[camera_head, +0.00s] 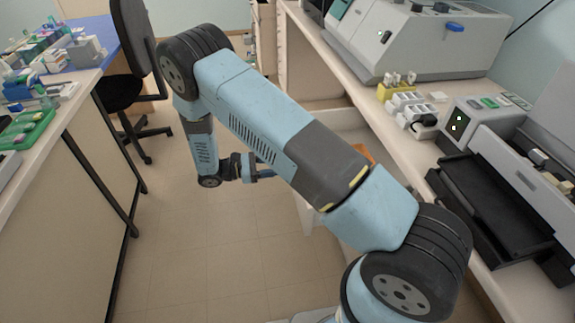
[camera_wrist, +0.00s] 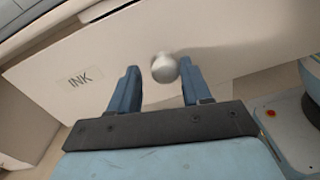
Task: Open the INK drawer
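The INK drawer is a pale drawer with an INK label and a round metal knob (camera_wrist: 165,68). Its front (camera_wrist: 225,35) fills much of the wrist view. My gripper (camera_wrist: 161,85) faces this front, its two blue fingers apart on either side of the knob. A gap shows left of the knob; the right finger is very near it, and I cannot tell if they touch. In the head view, my gripper (camera_head: 262,175) is beside a pale drawer (camera_head: 342,121) that stands out from under the counter. My arm hides much of that drawer and the knob.
An orange item (camera_head: 363,152) shows in the drawer, partly behind my arm. A bench (camera_head: 62,108) and black chair (camera_head: 130,85) stand left. Floor between is clear.

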